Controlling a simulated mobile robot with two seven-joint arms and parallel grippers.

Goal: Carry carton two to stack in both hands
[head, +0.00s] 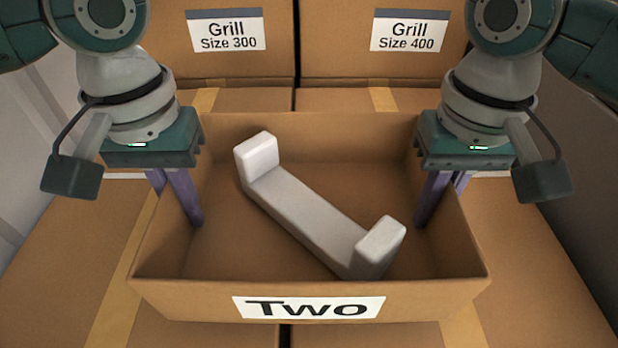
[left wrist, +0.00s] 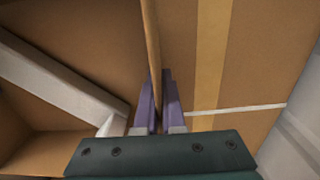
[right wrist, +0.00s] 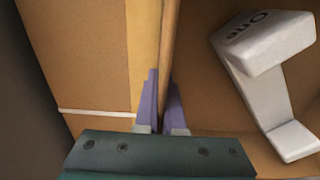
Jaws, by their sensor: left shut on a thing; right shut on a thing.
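Carton two (head: 309,284) is an open brown box with a white label reading "Two" on its near wall. It sits in the middle of the head view, over other brown boxes. A white U-shaped part (head: 306,211) lies diagonally inside it; the right wrist view shows "One" on its end (right wrist: 262,40). My left gripper (head: 180,205) is shut on the carton's left wall, one purple finger on each side, as the left wrist view (left wrist: 158,105) shows. My right gripper (head: 440,203) is shut on the right wall the same way. I cannot tell whether the carton touches the boxes below.
Closed boxes labelled "Grill Size 300" (head: 227,31) and "Grill Size 400" (head: 409,31) stand close behind the carton. Brown taped box tops (head: 75,270) extend beneath and to both sides. A pale wall (head: 25,160) is at the left and a grey surface (head: 590,190) at the right.

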